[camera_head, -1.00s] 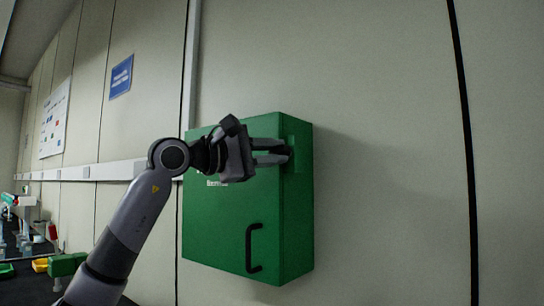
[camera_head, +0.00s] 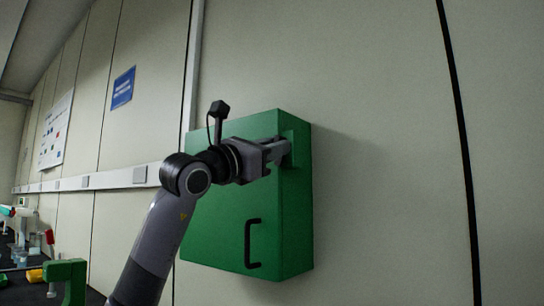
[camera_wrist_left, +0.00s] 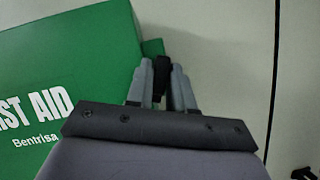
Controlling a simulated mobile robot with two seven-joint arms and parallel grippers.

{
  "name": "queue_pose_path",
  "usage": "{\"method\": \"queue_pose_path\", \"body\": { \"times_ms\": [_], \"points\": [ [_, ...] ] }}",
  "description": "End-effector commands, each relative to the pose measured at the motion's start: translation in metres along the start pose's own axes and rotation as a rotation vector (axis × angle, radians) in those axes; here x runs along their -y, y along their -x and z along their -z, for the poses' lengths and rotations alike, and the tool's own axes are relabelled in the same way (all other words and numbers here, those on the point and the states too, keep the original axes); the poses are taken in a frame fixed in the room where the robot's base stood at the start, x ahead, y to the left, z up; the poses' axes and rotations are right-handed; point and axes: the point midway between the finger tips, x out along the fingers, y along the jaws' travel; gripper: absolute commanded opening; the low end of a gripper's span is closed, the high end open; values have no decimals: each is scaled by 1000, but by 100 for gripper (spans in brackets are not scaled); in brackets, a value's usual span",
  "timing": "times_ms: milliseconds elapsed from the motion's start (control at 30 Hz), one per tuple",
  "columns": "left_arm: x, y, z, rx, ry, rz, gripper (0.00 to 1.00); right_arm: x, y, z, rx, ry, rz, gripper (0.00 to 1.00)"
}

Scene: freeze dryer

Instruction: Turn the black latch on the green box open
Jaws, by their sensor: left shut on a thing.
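The green first aid box (camera_head: 225,225) hangs on the wall in the head view, with a black C-shaped handle (camera_head: 252,243) low on its front. It also shows in the left wrist view (camera_wrist_left: 75,50), with white lettering. My left gripper (camera_head: 284,150) is at the box's upper right edge, by a green bracket. In the left wrist view its two fingers (camera_wrist_left: 162,85) are close together on either side of the black latch (camera_wrist_left: 161,68), shut on it. In the head view the fingers hide the latch. My right gripper is not in view.
A pale panel wall (camera_head: 385,200) lies behind the box and is clear to its right. A grey rail (camera_head: 110,178) runs along the wall at left. A bench at lower left holds a green stand (camera_head: 66,272) and small lab items.

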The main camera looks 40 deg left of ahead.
Motion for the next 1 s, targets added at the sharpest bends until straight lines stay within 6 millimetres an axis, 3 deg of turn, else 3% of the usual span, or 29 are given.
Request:
{"method": "queue_pose_path", "body": {
  "times_ms": [467,1000],
  "points": [
    [3,0,0,-1,295,-118,0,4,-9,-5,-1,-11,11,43],
    [3,0,0,-4,360,-146,0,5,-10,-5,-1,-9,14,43]
  ]
}}
